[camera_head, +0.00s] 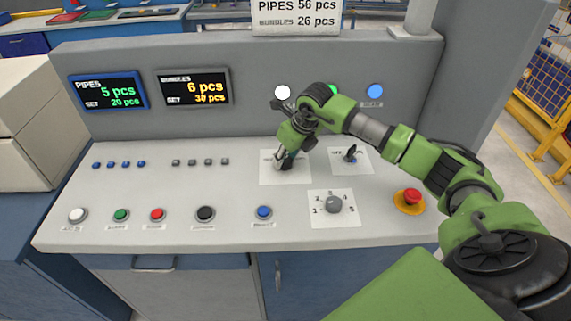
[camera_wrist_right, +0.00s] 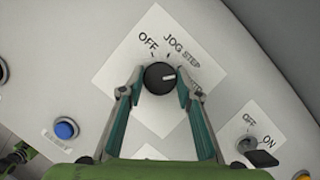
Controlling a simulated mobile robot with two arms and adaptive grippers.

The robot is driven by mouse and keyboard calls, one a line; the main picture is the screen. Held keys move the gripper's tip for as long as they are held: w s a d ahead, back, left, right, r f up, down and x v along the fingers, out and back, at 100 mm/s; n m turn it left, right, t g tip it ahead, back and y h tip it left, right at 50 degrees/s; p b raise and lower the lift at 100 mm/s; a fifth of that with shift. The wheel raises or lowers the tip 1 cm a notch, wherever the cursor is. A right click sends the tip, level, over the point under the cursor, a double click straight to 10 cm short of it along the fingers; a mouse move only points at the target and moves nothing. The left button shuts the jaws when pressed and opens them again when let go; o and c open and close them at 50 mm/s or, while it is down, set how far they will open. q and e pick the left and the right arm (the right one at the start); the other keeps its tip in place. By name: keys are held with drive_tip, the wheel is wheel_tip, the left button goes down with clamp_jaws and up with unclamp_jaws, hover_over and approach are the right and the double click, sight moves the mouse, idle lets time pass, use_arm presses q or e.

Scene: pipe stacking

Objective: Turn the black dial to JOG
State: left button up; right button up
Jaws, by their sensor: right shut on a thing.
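The black dial (camera_wrist_right: 158,80) sits on a white label plate (camera_wrist_right: 158,30) marked OFF, JOG and STEP, with a further label partly hidden behind a finger. The dial's white mark points right in the wrist view, clockwise past JOG. My right gripper (camera_wrist_right: 160,86) has a finger on each side of the dial and is shut on it. In the head view the right gripper (camera_head: 284,154) reaches down over the dial's plate (camera_head: 268,172) and covers much of the dial (camera_head: 286,164).
An OFF/ON switch (camera_head: 350,154) stands right of the plate. A grey numbered knob (camera_head: 334,204), a blue button (camera_head: 264,212) and a red emergency button (camera_head: 411,196) are nearer the front and right. The upright back panel (camera_head: 250,90) rises behind.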

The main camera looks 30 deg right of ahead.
drive_tip(key=n+b, duration=0.1)
drive_tip(key=n+y+b, duration=0.1)
drive_tip(key=shift+w+d+f+n, duration=0.1)
drive_tip(key=shift+d+n, duration=0.05)
drive_tip(key=shift+n, duration=0.25)
drive_tip(key=n+y+b, duration=0.1)
drive_tip(key=n, duration=0.1)
drive_tip(key=shift+n+g+b, duration=0.3)
drive_tip(key=shift+n, duration=0.1)
drive_tip(key=shift+w+n+g+y+b, duration=0.1)
drive_tip(key=shift+n+g+y+b, duration=0.3)
drive_tip(key=shift+n, duration=0.8)
drive_tip(key=shift+d+r+n+g+y+b, duration=0.15)
drive_tip(key=shift+n+g+y+b, duration=0.3)
drive_tip(key=shift+n, duration=1.05)
drive_tip(key=o, duration=1.1)
